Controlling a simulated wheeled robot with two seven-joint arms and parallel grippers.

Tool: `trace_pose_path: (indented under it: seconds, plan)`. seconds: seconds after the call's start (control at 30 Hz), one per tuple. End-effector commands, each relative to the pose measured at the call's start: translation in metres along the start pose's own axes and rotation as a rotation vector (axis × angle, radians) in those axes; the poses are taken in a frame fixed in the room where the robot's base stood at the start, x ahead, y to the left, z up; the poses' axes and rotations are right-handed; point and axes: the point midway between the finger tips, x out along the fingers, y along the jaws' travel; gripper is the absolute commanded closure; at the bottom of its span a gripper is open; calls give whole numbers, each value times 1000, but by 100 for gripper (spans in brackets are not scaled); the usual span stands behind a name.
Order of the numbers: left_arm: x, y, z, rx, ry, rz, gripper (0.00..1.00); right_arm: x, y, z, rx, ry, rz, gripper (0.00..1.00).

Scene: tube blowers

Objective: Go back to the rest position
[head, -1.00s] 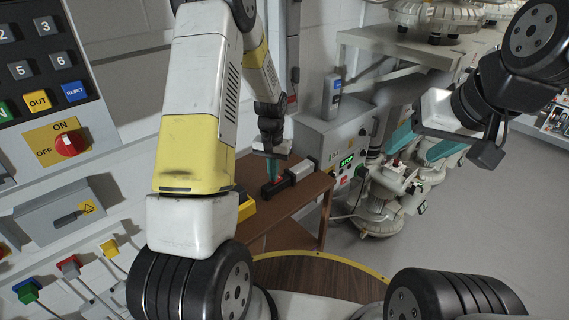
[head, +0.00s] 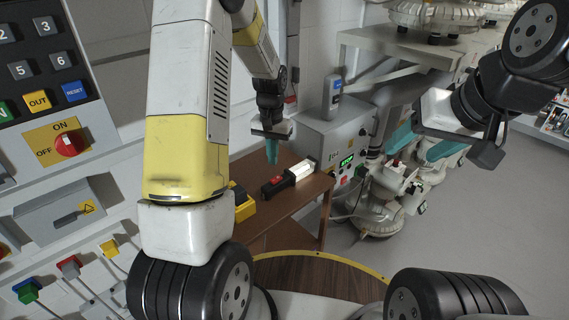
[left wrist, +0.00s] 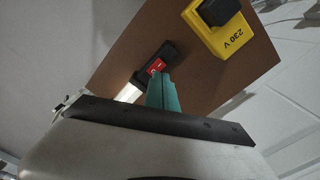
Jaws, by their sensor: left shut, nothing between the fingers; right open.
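My left gripper (head: 271,151) has teal fingers pressed together with nothing between them. It hangs above the small brown table (head: 282,216), clear of the black-and-white device with a red switch (head: 288,179) lying there. In the left wrist view the shut teal fingers (left wrist: 163,92) overlap part of that device (left wrist: 155,70). My right gripper (head: 414,150) is at the right with its teal fingers apart, in front of the floor machinery.
A yellow 230 V box (head: 243,203) sits at the table's left. A grey control box (head: 335,147) with a green display stands behind. A panel with keys and a red knob (head: 69,144) is at left. Grey floor (head: 455,245) at right is open.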

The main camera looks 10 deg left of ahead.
Motion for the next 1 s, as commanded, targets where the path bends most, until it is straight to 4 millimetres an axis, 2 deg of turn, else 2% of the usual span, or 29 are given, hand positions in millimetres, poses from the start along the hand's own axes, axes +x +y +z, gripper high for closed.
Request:
trace_pose_path:
  seconds: [0.37, 0.47, 0.57, 0.67, 0.8, 1.0]
  plan:
    - [-1, 0, 0, 0, 1, 0, 100, 0, 0, 0, 0, 0, 0, 39]
    - [-11, 1, 2, -4, 15, 3, 100, 0, 0, 0, 0, 0, 0, 39]
    - [-38, 3, 10, -13, 53, 13, 100, 0, 0, 0, 0, 0, 0, 39]
    - [-79, 7, 28, -26, 113, 29, 100, 0, 0, 0, 0, 0, 0, 39]
    - [-134, 14, 63, -44, 203, 55, 100, 0, 0, 0, 0, 0, 0, 39]
    - [-192, 28, 122, -62, 329, 90, 100, 0, 0, 0, 0, 0, 0, 39]
